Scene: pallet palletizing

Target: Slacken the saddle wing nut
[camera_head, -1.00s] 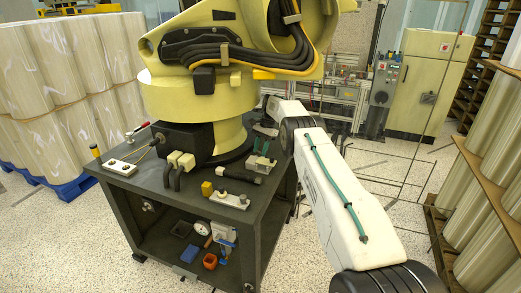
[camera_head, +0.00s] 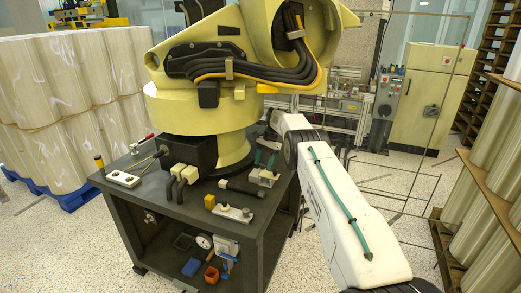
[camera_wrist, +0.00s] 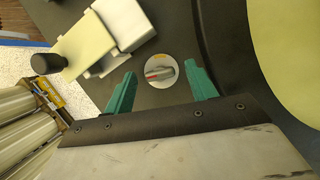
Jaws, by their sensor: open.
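My gripper (camera_wrist: 160,88) is open, with its two teal fingers apart and nothing between their tips. In the head view its teal fingers (camera_head: 265,160) are over the bench top, beside the yellow machine's base. In the wrist view a round pale disc (camera_wrist: 159,71) with a small grey and red part on it lies between and beyond the fingers. I cannot tell whether that part is the saddle wing nut. A pale bracket (camera_wrist: 88,42) with a white block and a black knob (camera_wrist: 47,63) stands at the upper left, near the left finger.
Wrapped rolls (camera_head: 60,110) stand at left.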

